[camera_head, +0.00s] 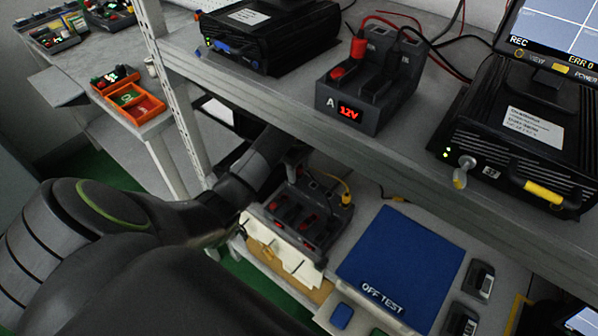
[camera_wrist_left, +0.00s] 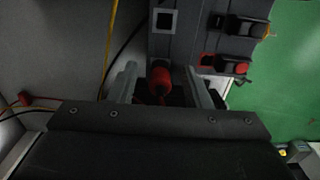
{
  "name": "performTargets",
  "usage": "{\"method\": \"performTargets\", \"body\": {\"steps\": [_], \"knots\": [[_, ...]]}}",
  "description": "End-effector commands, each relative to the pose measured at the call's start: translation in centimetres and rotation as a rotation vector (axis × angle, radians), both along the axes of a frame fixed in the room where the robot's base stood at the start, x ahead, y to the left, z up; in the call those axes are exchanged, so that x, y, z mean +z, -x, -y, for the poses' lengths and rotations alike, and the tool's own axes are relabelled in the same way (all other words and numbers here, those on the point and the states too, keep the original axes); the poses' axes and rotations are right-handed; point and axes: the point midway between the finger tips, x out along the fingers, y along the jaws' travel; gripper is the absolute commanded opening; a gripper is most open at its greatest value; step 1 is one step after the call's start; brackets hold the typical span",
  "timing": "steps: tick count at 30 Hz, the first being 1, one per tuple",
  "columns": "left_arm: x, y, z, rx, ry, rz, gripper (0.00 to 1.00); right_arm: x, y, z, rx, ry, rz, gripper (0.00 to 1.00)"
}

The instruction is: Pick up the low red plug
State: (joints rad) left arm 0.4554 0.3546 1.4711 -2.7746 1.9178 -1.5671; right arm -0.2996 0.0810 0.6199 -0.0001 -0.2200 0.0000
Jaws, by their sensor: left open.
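The low red plug (camera_wrist_left: 158,80) shows in the left wrist view, between the two fingers of my left gripper (camera_wrist_left: 162,88). The fingers are apart, with a finger on each side of the plug; I cannot tell whether either touches it. The plug is at a grey unit on the lower level; this low unit (camera_head: 318,190) also shows in the head view. There, my left gripper (camera_head: 292,160) reaches under the upper shelf to the back of the unit, and I cannot make out the plug. My right gripper is not in view.
The upper shelf edge (camera_head: 400,182) runs just above my left gripper. On that shelf, unit A (camera_head: 365,95) holds another red plug (camera_head: 358,46). A yellow plug (camera_head: 346,197) is close beside my gripper. A blue OFF TEST mat (camera_head: 400,262) lies clear to the right.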

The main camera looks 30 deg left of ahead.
Motion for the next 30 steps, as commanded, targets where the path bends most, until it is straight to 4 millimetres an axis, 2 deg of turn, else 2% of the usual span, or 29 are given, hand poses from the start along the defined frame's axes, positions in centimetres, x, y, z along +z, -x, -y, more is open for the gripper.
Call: {"method": "performTargets", "body": {"steps": [4,13,23,28,30], "knots": [[0.0,0.0,0.0,0.0,0.0,0.0,0.41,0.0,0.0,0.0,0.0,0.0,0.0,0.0],[0.0,0.0,0.0,0.0,0.0,0.0,0.04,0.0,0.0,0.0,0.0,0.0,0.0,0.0],[0.3,0.0,0.0,0.0,-0.001,0.0,0.03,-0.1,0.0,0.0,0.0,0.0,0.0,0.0],[1.6,-0.1,0.0,-0.001,-0.002,0.003,0.03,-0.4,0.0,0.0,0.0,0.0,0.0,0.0],[3.0,-0.1,-0.1,-0.002,-0.002,0.004,0.03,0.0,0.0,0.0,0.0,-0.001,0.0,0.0]]}}
